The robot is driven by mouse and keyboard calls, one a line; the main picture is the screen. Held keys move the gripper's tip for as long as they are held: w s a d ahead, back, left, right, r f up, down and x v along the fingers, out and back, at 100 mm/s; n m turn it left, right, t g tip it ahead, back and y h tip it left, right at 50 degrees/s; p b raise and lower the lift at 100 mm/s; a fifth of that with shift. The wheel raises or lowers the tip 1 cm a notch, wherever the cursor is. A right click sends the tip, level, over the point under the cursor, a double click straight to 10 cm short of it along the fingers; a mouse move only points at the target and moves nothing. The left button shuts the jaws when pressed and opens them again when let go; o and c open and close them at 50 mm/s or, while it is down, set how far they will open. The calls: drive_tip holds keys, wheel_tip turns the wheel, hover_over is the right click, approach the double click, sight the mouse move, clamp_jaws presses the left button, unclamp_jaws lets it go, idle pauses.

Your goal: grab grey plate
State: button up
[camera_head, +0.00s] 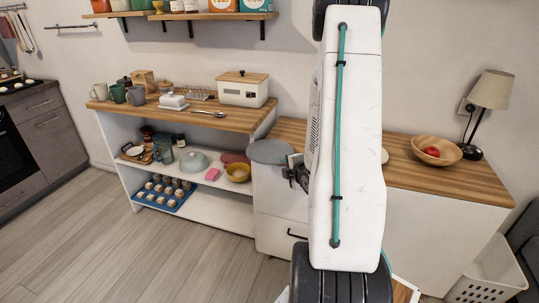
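A round grey plate (268,151) shows flat, near the front left corner of the wooden worktop, left of my arm. My gripper (296,171) is at the plate's right edge, seen from the side and partly hidden behind my large white arm link. The gripper's light upper part overlaps or touches the plate's rim in the picture. I cannot tell whether its fingers are around the rim, or whether the plate rests on the worktop or is clear of it.
Left, an open shelf holds a yellow bowl (238,172), a pink sponge (212,174), a glass lid (194,161) and a blue tray (160,203). Above stands a white bread box (242,90). Right are a wooden bowl (425,153) and lamp (491,92). The left floor is clear.

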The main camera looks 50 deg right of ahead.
drive_tip(key=x, duration=0.7)
drive_tip(key=shift+d+f, duration=0.25)
drive_tip(key=shift+d, duration=0.15)
drive_tip(key=shift+w, duration=0.1)
drive_tip(key=shift+c, duration=0.3)
clamp_jaws()
